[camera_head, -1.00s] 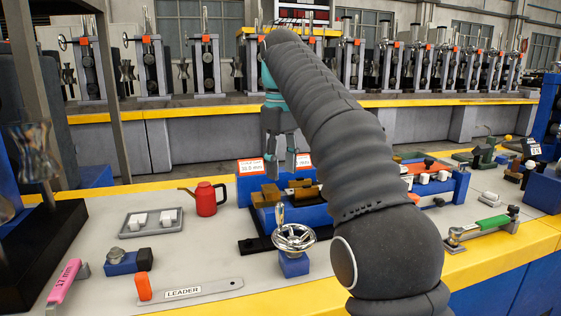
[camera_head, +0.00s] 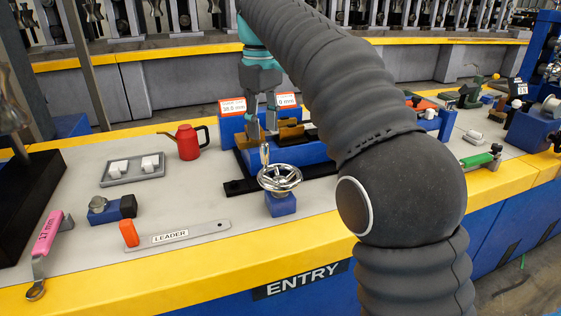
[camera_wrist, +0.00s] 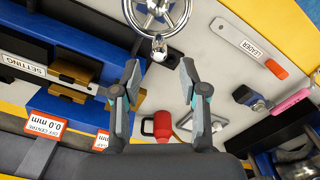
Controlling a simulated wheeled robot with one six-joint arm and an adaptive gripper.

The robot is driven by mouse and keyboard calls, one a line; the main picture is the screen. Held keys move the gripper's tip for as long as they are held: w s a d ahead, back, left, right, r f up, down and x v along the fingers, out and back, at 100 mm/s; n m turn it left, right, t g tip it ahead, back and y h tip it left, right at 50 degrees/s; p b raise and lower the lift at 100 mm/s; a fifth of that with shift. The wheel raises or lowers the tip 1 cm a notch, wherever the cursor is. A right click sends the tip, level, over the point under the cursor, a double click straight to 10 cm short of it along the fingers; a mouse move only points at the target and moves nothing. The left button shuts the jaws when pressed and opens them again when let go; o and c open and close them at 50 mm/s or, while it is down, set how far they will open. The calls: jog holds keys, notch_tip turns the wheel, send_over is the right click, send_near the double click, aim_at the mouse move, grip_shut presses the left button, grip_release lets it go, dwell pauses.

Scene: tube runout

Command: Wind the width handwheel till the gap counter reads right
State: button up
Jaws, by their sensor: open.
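The chrome width handwheel (camera_head: 279,178) stands on a small blue block at the front of the blue gap unit, its upright crank knob (camera_head: 265,154) on the far left of the rim. The wheel (camera_wrist: 178,20) and knob (camera_wrist: 159,47) also show in the wrist view. My gripper (camera_head: 262,134) is open and empty, pointing down just above the knob. In the wrist view my fingers (camera_wrist: 159,70) stand either side of the knob's line, apart from it. The gap counter (camera_head: 233,106) seems to read 38.0 mm in small digits. The off-centre counter (camera_wrist: 45,128) reads 0.0 mm.
A red oil can (camera_head: 188,142), a grey tray (camera_head: 132,168) with white pieces, a LEADER strip (camera_head: 180,236) and a pink-handled 17 mm wrench (camera_head: 46,235) lie to the left. My arm hides part of the right side.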

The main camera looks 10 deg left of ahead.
aim_at(264, 143)
jog(key=shift+d+f, duration=0.1)
jog(key=shift+f, duration=2.45)
jog(key=shift+f, duration=0.1)
grip_shut()
